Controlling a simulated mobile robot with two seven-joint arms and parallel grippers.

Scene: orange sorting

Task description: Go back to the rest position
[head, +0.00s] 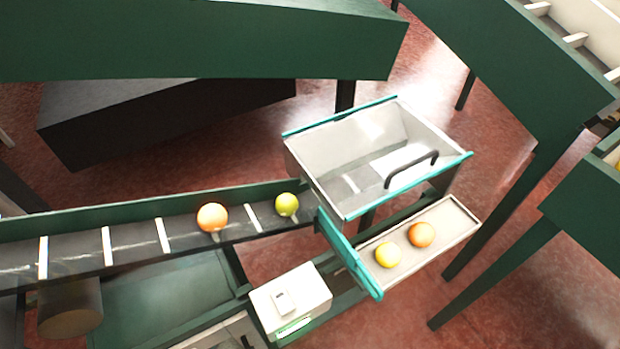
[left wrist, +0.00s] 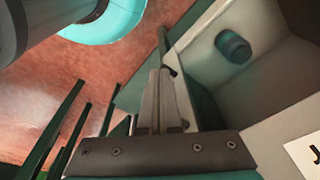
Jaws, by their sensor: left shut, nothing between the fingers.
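My left gripper (left wrist: 160,90) shows in the left wrist view, its two fingers together with nothing between them. It is beside a pale walled surface with a dark round knob (left wrist: 233,46). Neither gripper shows in the head view. There, an orange fruit (head: 212,217) and a yellow-green fruit (head: 287,204) sit on the dark conveyor belt (head: 130,246). A yellow fruit (head: 388,254) and another orange fruit (head: 421,234) lie in the narrow tray (head: 455,211) at the conveyor's end.
A pale bin (head: 330,140) with teal rims and a dark handle stands behind the tray. A white box (head: 290,300) sits in front of the conveyor. Green frames (head: 200,40) rise at the back and right. Bare red floor (head: 385,325) shows at the front right.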

